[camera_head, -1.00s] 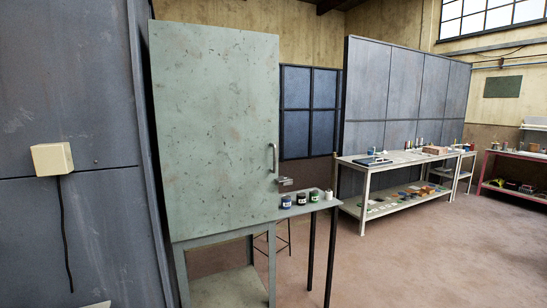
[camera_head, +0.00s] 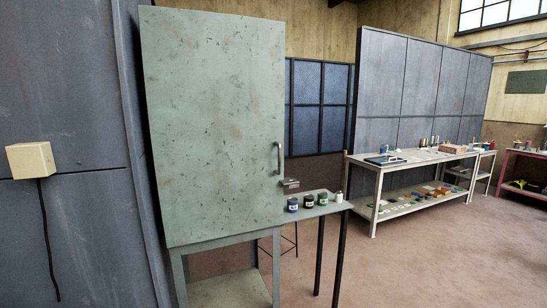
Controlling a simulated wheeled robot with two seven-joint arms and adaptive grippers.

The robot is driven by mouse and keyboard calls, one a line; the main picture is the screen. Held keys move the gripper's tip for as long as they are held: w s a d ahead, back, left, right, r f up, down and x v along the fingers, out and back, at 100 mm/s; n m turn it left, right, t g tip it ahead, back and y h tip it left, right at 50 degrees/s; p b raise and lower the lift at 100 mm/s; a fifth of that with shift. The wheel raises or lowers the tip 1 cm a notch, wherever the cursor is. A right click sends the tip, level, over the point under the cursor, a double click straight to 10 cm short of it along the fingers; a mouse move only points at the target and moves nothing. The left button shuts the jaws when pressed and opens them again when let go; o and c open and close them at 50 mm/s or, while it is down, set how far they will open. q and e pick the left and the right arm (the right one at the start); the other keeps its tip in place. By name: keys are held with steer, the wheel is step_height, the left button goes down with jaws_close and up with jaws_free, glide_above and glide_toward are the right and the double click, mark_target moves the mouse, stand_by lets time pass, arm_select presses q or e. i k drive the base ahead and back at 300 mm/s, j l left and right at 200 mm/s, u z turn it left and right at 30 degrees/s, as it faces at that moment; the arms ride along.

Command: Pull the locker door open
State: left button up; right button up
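The locker door (camera_head: 212,125) is a worn pale green panel with dark scuffs, on a locker raised on legs. It appears closed. Neither of my grippers shows in the head view, and nothing touches the handle.
A small side shelf (camera_head: 325,207) on dark legs holds several small jars (camera_head: 308,200) right of the locker. A long workbench (camera_head: 405,163) with tools stands farther right. A beige wall box (camera_head: 31,160) with a hanging cable is at left. Open floor (camera_head: 450,255) lies at right.

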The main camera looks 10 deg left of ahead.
mark_target(214, 82)
steer(key=i+l+u, duration=0.25)
steer(key=i, duration=0.2)
steer(key=i+l+u, duration=0.25)
steer(key=i, duration=0.15)
steer(key=j, duration=0.1)
